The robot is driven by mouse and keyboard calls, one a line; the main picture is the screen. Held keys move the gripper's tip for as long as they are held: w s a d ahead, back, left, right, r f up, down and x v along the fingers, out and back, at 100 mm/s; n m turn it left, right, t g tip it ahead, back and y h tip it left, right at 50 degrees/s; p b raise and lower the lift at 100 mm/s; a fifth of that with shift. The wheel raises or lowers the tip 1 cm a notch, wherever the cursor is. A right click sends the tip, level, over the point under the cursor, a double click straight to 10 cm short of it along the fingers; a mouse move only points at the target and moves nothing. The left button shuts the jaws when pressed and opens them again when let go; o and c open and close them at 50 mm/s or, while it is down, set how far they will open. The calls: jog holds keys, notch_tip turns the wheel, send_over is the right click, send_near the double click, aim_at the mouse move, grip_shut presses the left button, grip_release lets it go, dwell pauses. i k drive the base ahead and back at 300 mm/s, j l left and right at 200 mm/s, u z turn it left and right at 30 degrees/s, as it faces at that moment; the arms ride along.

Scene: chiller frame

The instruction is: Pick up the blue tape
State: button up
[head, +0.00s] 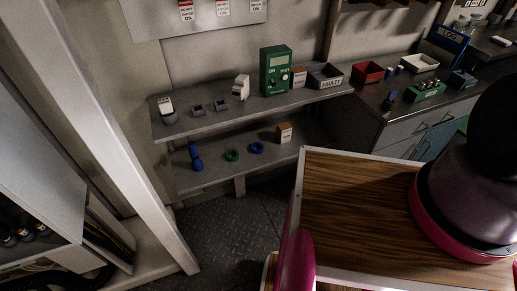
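The blue tape (257,148) is a small blue ring lying on the lower shelf (210,180), right of the middle. A green ring of similar size (232,155) lies just left of it, apart from it. A small box with a brown top (284,133) stands behind it to the right. A blue tool-like object (195,157) lies further left on the same shelf. My gripper is not in view.
The upper shelf (190,125) overhangs the lower one and bears a green tester (275,71), a grey FAULTY bin (325,77) and small devices. A wood-topped surface (350,195) fills the right foreground. A white post (105,130) stands left. Patterned floor (225,220) shows between.

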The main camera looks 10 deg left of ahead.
aim_at(257, 152)
jog(key=u, duration=0.4)
jog(key=l+u, duration=0.1)
jog(key=u, duration=0.25)
jog(key=k+u, duration=0.1)
jog(key=u, duration=0.7)
jog(key=k+l, duration=0.25)
jog(key=k, duration=0.15)
jog(key=k+l+u, duration=0.1)
jog(key=k, duration=0.25)
jog(key=l, duration=0.1)
